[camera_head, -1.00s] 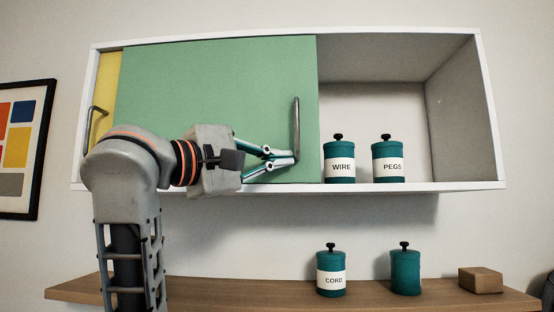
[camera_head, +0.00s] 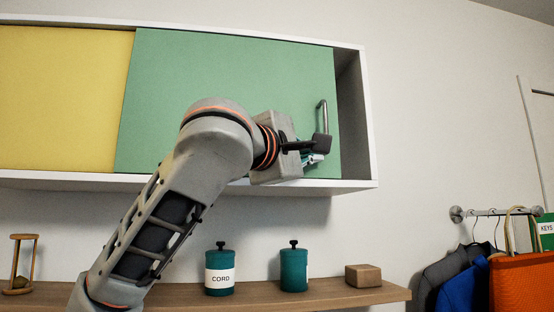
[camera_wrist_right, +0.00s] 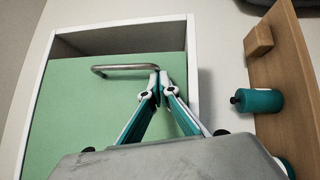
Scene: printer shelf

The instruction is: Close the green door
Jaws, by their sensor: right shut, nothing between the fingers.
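The green door (camera_head: 240,75) covers the right part of the wall cabinet, with a strip of grey inner side wall showing to its right. Its grey bar handle (camera_head: 323,115) stands near its right edge. My right gripper (camera_head: 316,158) is shut and empty at the handle's lower part. In the right wrist view the closed fingertips (camera_wrist_right: 158,74) are at one end of the handle (camera_wrist_right: 122,68), in front of the green door (camera_wrist_right: 80,110). Whether they touch the handle is unclear. My left gripper is not in view.
The yellow door (camera_head: 60,95) fills the cabinet's left part. The white cabinet frame (camera_head: 368,110) borders the opening. Below, a wooden shelf (camera_head: 330,297) holds a CORD canister (camera_head: 220,272), a plain teal canister (camera_head: 293,269), a brown block (camera_head: 363,276) and an hourglass (camera_head: 22,265). Clothes hang at right.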

